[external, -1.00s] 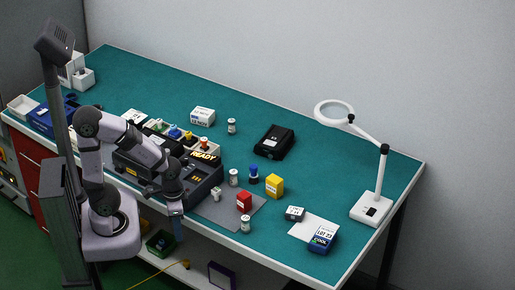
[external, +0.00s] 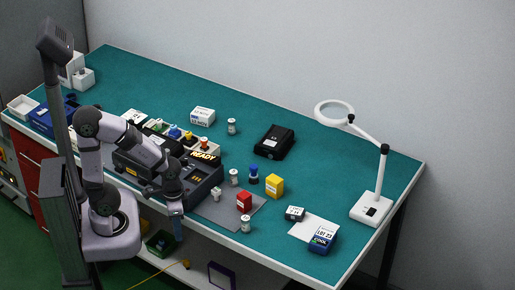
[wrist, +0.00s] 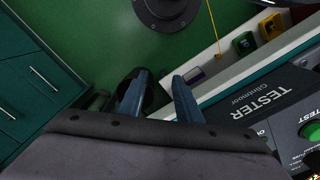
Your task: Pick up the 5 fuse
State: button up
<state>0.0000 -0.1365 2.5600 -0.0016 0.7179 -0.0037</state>
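Several small white cylinders with dark markings, which look like fuses, stand on the bench: one at the back (external: 231,126), one beside the tester (external: 234,177), one at the front edge of the grey mat (external: 245,225) and a smaller one (external: 216,194). Their numbers are too small to read, so I cannot tell which is the 5 fuse. My gripper (external: 177,228) points down at the bench's front edge, left of the mat. In the wrist view, its two blue fingers (wrist: 159,80) are apart with nothing between them. No fuse shows there.
The black tester (external: 205,187) stands close beside my gripper; it also shows in the wrist view (wrist: 265,105). Red (external: 244,201) and yellow (external: 275,186) blocks and a blue-topped part (external: 253,174) stand around the grey mat (external: 218,212). A magnifier lamp (external: 370,207) stands at right.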

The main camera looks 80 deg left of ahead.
jog(key=shift+o, duration=0.6)
jog(key=shift+o, duration=1)
